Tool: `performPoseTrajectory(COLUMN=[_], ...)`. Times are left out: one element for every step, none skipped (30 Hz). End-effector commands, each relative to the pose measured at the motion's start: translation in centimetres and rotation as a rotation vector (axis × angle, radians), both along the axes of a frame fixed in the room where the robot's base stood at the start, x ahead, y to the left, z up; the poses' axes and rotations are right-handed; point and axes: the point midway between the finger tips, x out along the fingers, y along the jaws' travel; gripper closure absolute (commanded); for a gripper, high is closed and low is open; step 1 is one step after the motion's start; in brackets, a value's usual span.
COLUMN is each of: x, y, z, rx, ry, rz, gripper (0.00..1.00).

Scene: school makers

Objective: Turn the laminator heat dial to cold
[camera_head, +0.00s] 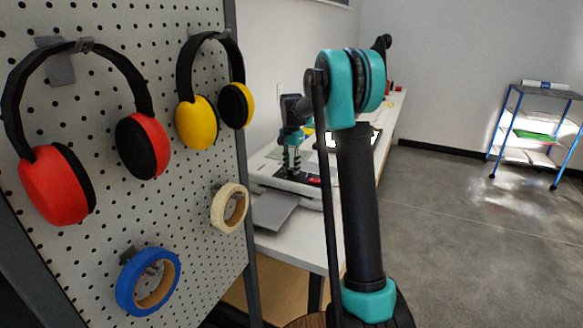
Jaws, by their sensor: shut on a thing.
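The laminator (262,178) is a pale, low machine on the white table, with a dark top panel and a grey flap sloping out at its front. A small red part (314,181) shows on the panel, right of my gripper. My gripper (291,174) points straight down onto the dark panel. Its fingers are shut on the heat dial, which they hide; its setting cannot be read from here.
The pegboard at left holds red earmuffs (58,186), yellow earmuffs (197,122), blue tape (126,285) and cream tape (219,210). The white table (300,245) runs back along the wall. A blue-framed shelf cart (507,120) stands far right; the floor between is clear.

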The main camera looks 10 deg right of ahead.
Motion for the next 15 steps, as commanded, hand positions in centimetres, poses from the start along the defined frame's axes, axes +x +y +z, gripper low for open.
performPoseTrajectory(x=[0.02,0.02,0.02,0.02,0.02,0.02,0.02,0.02,0.02,0.02,0.02,0.02,0.02,0.02,0.02], y=[0.01,0.01,0.01,0.01,0.01,0.01,0.01,0.01,0.01,0.01,0.01,0.01,0.01,0.01,0.01], z=[0.02,0.02,0.02,0.02,0.02,0.02,0.02,0.02,0.02,0.02,0.02,0.02,0.02,0.02,0.02], rx=[0.0,0.0,0.0,0.0,0.0,0.0,0.0,0.0,0.0,0.0,0.0,0.0,0.0,0.0,0.0], ry=[0.0,0.0,0.0,0.0,0.0,0.0,0.0,0.0,0.0,0.0,0.0,0.0,0.0,0.0,0.0], rz=[0.044,0.073,0.111,0.139,0.168,0.206,0.234,0.263,0.3,0.329,0.358,0.395,0.424,0.453,0.49], gripper=[1.0,1.0,1.0,1.0,1.0,1.0,1.0,1.0,1.0,1.0,1.0,1.0,1.0,1.0,1.0])
